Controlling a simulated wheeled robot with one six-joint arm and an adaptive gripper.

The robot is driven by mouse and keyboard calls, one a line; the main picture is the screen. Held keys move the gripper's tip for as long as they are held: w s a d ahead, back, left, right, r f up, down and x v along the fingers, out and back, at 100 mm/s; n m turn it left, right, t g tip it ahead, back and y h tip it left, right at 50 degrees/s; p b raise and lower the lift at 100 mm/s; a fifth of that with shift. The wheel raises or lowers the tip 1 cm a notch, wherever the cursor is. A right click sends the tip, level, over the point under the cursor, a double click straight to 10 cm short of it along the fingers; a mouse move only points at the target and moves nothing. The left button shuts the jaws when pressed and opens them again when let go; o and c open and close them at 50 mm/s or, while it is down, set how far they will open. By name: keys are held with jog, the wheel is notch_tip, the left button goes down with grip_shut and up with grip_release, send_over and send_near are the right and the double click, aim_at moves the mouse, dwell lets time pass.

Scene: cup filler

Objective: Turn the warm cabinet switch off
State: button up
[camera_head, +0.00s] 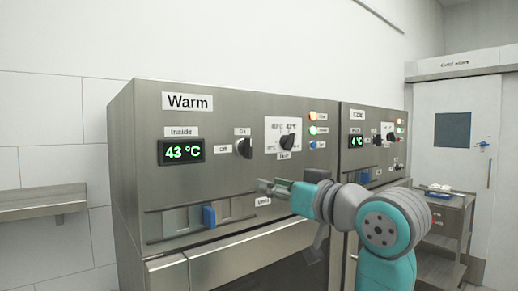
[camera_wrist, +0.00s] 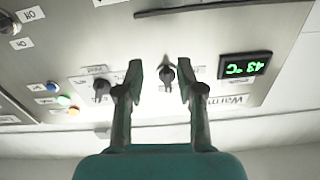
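The Warm cabinet (camera_head: 215,180) is a steel unit with a "Warm" label and a green display (camera_head: 181,151) reading 43 °C. Its black switch (camera_head: 243,148) has "Off" at its left and "On" above; its handle looks upright, toward "On". My gripper (camera_head: 268,187) is below and right of the switch in the head view. In the upside-down wrist view, my gripper (camera_wrist: 160,75) is open and empty, with the switch (camera_wrist: 167,74) seen between its fingertips. The fingers appear apart from the switch.
A temperature dial (camera_head: 287,142) on a white plate is right of the switch, with coloured lights (camera_head: 312,116) beyond. A blue slider handle (camera_head: 209,216) is below. The cold cabinet (camera_head: 372,122) adjoins at right. A wall shelf (camera_head: 40,203) is at left.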

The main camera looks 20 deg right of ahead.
jog(key=n, duration=0.1)
send_near(251, 147)
jog(key=x, duration=0.9)
jog(key=shift+w+a, duration=0.15)
jog(key=shift+w, duration=0.2)
grip_shut()
